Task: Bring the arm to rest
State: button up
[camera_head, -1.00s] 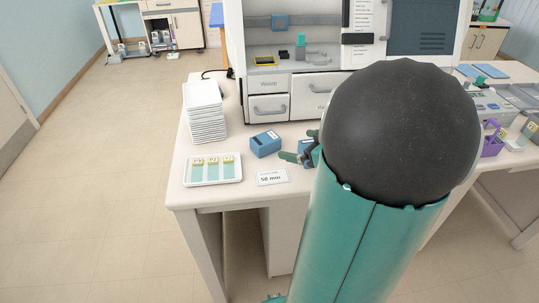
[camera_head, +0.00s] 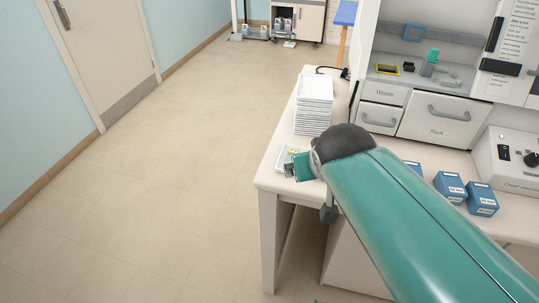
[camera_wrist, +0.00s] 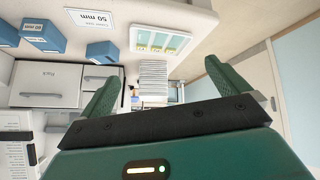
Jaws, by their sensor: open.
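My gripper (camera_wrist: 162,100) shows in the wrist view with its two green fingers spread wide and nothing between them. In the head view my green arm reaches in from the lower right, and its dark rounded joint hides most of the gripper. The slide tray (camera_wrist: 143,40), white with several yellow-labelled slides, lies on the bench beyond the fingers in the wrist view. In the head view only part of this tray (camera_head: 282,158) shows behind my arm. My gripper appears apart from everything on the bench.
A stack of white trays (camera_head: 313,105) stands near the bench's left end. Blue boxes (camera_head: 482,198) sit at right, beside my arm. A cabinet with Waste (camera_head: 382,118) and Rack (camera_head: 440,117) drawers stands behind. The floor (camera_head: 160,190) left of the bench is clear.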

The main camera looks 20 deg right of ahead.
jog(key=s+a+f+n+g+y, duration=0.1)
jog(key=s+a+g+y, duration=0.1)
jog(key=s+a, duration=0.3)
jog(key=a, duration=0.3)
jog(key=shift+s+y, duration=0.2)
jog(key=shift+y, duration=0.2)
jog(key=shift+d+f, duration=0.1)
